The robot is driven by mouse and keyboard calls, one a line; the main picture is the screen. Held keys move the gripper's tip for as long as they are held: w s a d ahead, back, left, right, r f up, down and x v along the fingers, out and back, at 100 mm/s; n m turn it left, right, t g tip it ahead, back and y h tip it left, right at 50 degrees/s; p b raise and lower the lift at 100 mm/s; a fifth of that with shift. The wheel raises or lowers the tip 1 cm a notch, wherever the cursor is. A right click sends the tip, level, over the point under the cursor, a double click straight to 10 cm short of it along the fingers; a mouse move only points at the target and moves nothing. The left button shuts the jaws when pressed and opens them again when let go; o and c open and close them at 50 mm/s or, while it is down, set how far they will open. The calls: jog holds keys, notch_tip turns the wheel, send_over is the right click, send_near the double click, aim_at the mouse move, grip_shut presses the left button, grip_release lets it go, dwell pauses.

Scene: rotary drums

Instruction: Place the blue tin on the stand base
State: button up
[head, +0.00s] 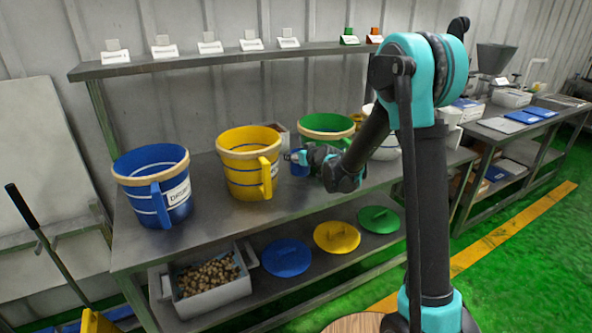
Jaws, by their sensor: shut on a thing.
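A small blue tin (299,168) shows at the tips of my gripper (307,158), between the yellow bucket and the green-rimmed bucket. My gripper is shut on the blue tin, above the grey workbench; I cannot tell how high. The gripper is small in the head view and its wrist hides part of the bench behind it. I cannot make out the stand base in this view.
A blue bucket (152,184), a yellow bucket (249,160) and a green bucket (327,127) stand on the workbench (228,208). Blue, yellow and green lids and a grey crate (214,302) of brown pieces are on the lower shelf. The bench's front strip is clear.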

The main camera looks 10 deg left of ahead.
aim_at(296, 169)
jog(key=shift+f, duration=3.05)
jog(key=shift+f, duration=0.1)
jog(key=o, duration=1.5)
jog(key=shift+o, duration=0.2)
